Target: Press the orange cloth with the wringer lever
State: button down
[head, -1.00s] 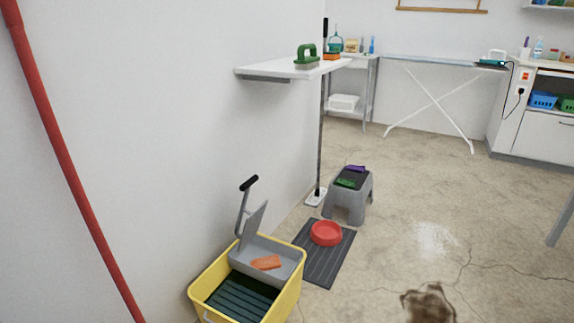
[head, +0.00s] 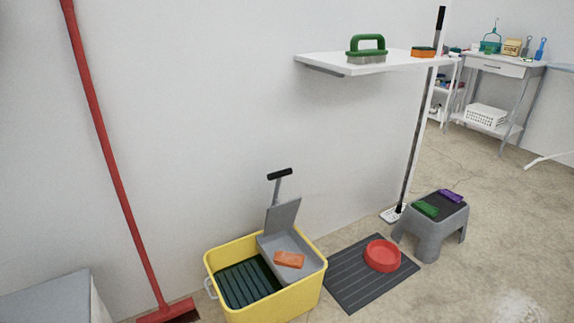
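The orange cloth (head: 289,259) lies on the grey wringer tray (head: 272,246) at the right side of the yellow mop bucket (head: 236,308). The wringer's grey press plate (head: 283,215) stands raised behind the cloth, apart from it. The wringer lever (head: 280,175) rises above the plate, upright, with a black T-shaped grip. The bucket's left part holds a dark ribbed insert (head: 246,283). My gripper is not in view.
A red broom (head: 117,170) leans on the wall left of the bucket. A grey ribbed mat (head: 342,281) with a red bowl (head: 382,255) lies at the right, beside a grey stool (head: 432,231). A wall shelf (head: 352,65) juts out above.

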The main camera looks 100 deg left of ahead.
aim_at(280, 216)
jog(key=u, duration=1.2)
jog(key=i, duration=1.15)
jog(key=u, duration=2.05)
jog(key=i, duration=1.9)
jog(key=u, duration=0.25)
